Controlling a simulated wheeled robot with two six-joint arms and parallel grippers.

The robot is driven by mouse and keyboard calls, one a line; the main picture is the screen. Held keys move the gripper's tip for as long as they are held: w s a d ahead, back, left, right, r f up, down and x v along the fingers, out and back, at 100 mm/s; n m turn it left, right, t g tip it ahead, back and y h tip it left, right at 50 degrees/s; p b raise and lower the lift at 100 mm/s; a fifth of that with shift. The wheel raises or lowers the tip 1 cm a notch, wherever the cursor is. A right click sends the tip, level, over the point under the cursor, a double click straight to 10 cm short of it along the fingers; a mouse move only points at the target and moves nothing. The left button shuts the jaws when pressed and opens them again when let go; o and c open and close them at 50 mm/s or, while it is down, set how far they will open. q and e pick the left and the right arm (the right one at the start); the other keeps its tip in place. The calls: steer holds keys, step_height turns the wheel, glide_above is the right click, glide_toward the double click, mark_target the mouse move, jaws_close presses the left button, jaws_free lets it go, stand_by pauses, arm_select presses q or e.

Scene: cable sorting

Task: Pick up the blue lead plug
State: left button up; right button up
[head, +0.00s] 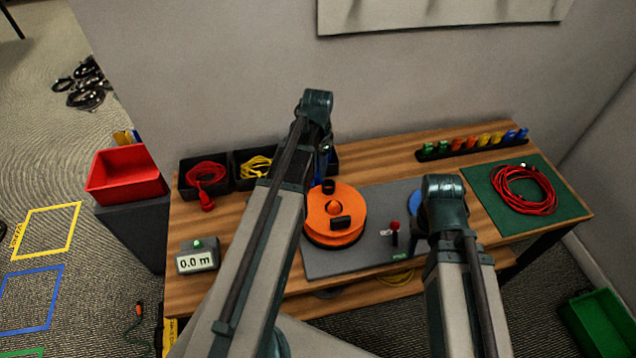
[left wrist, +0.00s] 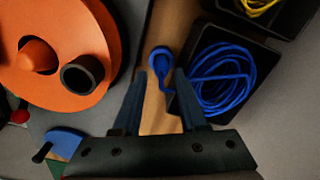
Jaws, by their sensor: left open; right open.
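The blue lead plug (left wrist: 160,62) shows in the left wrist view, lying on the wooden table between the orange reel (left wrist: 60,55) and a black bin. Its blue lead (left wrist: 222,80) is coiled in that bin. My left gripper (left wrist: 159,80) is open, with one finger to each side below the plug in the picture; I cannot tell whether the plug is between the fingers or beyond them. In the head view my left arm hides the plug and most of the bin. My right gripper is hidden behind its own arm.
Black bins with a red lead (head: 206,175) and a yellow lead (head: 256,167) stand at the back left. A meter (head: 197,258) reads 0.0 m. A red coil (head: 524,190) lies on a green mat (head: 482,207). A rack (head: 470,148) of colored clips stands behind.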

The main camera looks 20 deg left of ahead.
mark_target(318, 180)
arm_select(q)
step_height(318, 180, down, 4)
steer(key=b, duration=0.3)
steer(key=shift+w+f, duration=0.15)
jaws_close()
